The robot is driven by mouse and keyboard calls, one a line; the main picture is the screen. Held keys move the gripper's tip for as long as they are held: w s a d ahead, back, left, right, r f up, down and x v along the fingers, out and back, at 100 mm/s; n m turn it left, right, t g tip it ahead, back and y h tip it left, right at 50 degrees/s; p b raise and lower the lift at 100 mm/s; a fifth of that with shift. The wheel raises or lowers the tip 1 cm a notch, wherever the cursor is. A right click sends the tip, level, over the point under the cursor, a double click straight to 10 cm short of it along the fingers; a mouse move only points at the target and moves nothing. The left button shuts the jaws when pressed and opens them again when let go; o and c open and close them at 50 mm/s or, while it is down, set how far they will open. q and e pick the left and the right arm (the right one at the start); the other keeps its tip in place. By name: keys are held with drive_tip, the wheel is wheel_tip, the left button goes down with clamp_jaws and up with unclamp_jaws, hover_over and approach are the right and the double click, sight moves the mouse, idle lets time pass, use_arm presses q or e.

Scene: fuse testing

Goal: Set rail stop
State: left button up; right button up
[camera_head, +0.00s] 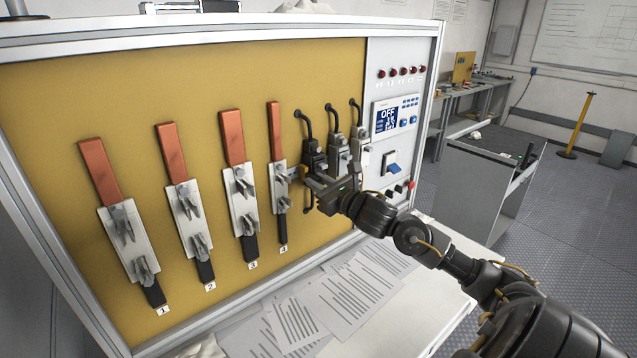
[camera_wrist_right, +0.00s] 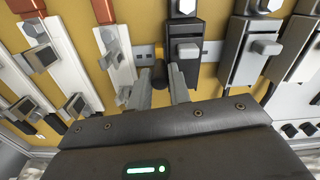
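A short grey rail (camera_wrist_right: 212,48) with holes runs across the yellow panel (camera_head: 230,80) between the fourth metal plate and the black clamp units. A dark round knob (camera_wrist_right: 160,73) sits at this rail; it may be the rail stop. My right gripper (camera_head: 308,177) reaches the panel there from the right. In the right wrist view its two fingers (camera_wrist_right: 161,82) stand apart, one on each side of the knob. I cannot tell whether they touch or press it. In the head view the arm and gripper hide part of the clamp units. My left gripper is not in view.
Several numbered red-and-black fuse strips (camera_head: 101,170) with metal clips are left of the gripper. Papers (camera_head: 345,300) lie on the bench below. A control box (camera_head: 395,120) reads OFF.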

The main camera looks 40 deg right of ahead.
clamp_jaws()
drive_tip(key=a+b, duration=0.2)
drive_tip(key=a, duration=0.1)
drive_tip(key=shift+a, duration=0.3)
drive_tip(key=shift+f, duration=0.1)
drive_tip(key=shift+o, duration=1.2)
unclamp_jaws()
drive_tip(key=shift+o, duration=1.4)
drive_tip(key=shift+a, duration=0.2)
drive_tip(key=shift+d, duration=0.15)
